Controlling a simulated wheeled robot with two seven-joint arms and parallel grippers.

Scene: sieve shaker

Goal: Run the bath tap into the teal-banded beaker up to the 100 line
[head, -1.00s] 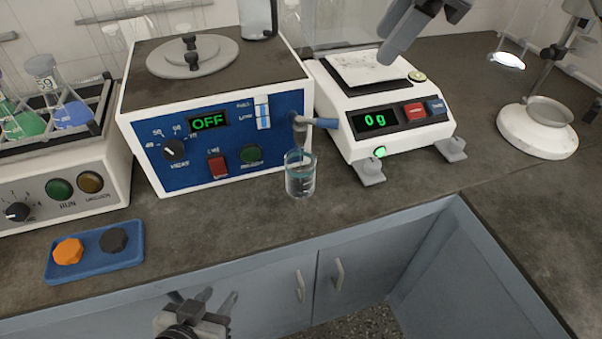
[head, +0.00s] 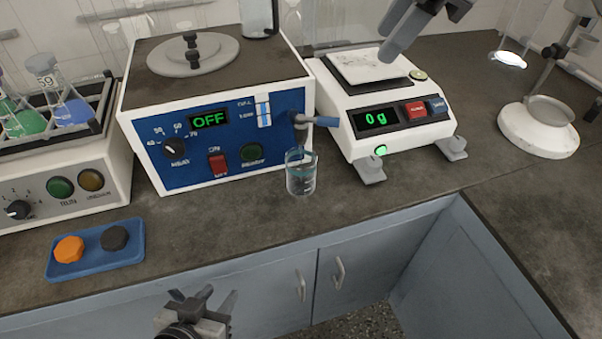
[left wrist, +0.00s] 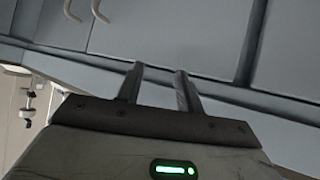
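The teal-banded beaker (head: 301,177) is clear glass and stands upright on the bench, below the bath tap (head: 300,121). No stream shows, and the water level in the beaker is too small to read. The bath (head: 215,170) is a white box with a blue front; its display reads OFF. My left gripper (head: 203,298) is low in front of the bench, open and empty, away from the beaker; its fingers also show apart in the left wrist view (left wrist: 158,85). My right gripper (head: 392,40) is above the balance, its fingers apart.
The balance (head: 395,135) reads 0 g, right of the tap. A blue tray (head: 95,270) with an orange and a black knob-like piece lies front left. A shaker (head: 70,195) with coloured flasks stands left. The bench in front of the beaker is clear.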

